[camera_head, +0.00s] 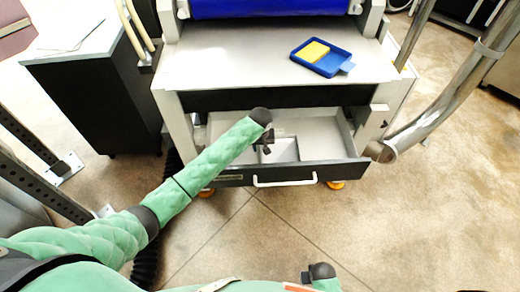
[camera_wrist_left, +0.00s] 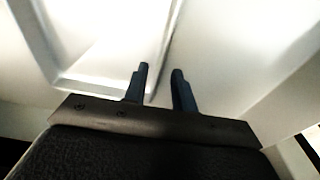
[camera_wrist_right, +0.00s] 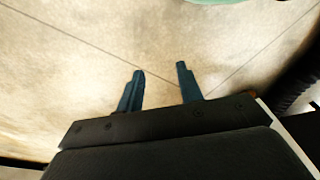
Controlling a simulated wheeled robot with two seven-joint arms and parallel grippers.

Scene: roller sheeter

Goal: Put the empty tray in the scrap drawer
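The scrap drawer (camera_head: 331,168) under the machine is pulled open. A pale empty tray (camera_head: 284,150) lies inside it, appearing to rest on the drawer floor. My left gripper (camera_head: 264,146) reaches down into the drawer at the tray. In the left wrist view the tray (camera_wrist_left: 110,45) is at the left, and its edge runs between the fingers of my left gripper (camera_wrist_left: 160,72). These fingers are parted, with no clear contact on the tray. My right gripper (camera_wrist_right: 160,75) is open and empty above the bare floor, away from the drawer.
A blue tray (camera_head: 336,67) with a yellow piece (camera_head: 313,51) sits on the machine's white shelf (camera_head: 230,65), above the drawer. A white handle (camera_head: 285,182) crosses the drawer front. A dark cabinet (camera_head: 100,100) stands left, and a metal pipe (camera_head: 440,95) right. The floor ahead is clear.

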